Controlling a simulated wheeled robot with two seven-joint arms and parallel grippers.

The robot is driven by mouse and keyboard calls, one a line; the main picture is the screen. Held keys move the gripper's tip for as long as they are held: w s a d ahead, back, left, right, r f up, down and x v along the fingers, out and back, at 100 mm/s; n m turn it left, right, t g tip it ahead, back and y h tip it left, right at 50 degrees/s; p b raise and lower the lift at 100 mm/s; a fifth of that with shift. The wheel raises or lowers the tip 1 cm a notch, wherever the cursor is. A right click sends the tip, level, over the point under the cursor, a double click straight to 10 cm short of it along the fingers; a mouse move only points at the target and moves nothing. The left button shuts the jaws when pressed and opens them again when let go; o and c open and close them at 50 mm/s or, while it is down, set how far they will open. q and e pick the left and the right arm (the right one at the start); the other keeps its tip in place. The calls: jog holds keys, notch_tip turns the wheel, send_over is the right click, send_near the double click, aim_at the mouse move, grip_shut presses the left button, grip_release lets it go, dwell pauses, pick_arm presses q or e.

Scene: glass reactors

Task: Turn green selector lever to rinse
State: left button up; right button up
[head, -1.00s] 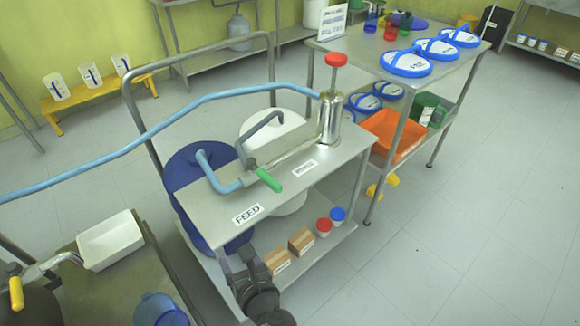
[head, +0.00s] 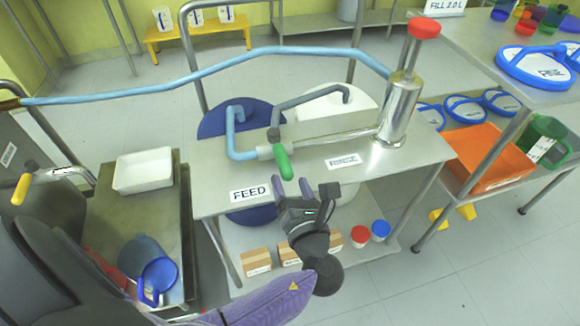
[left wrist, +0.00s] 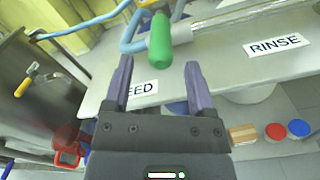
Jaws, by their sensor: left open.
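The green selector lever (head: 283,162) sits on the pipe junction above the steel bench and points toward the bench's front edge, between the two labels. The FEED label (head: 250,193) is to its left and the RINSE label (head: 343,162) to its right. My left gripper (head: 292,187) is open and empty, just in front of the lever's tip. In the left wrist view the lever (left wrist: 160,40) stands beyond and between the open fingertips (left wrist: 158,68), apart from them. The RINSE label (left wrist: 277,45) is to the right there; a finger partly covers FEED. My right gripper is not seen.
A steel pump with a red knob (head: 424,28) stands at the bench's right end, with a blue hose (head: 230,66) running left from it. Boxes (head: 257,261) and small red- and blue-lidded jars (head: 361,236) are on the lower shelf. A white tray (head: 143,171) lies left.

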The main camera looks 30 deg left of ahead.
aim_at(284, 166)
pick_arm(q)
jog(key=b+x, duration=0.1)
jog(key=x, duration=0.4)
jog(key=shift+w+a, duration=0.2)
grip_shut()
jog(key=shift+f, duration=0.1)
dwell(1.0)
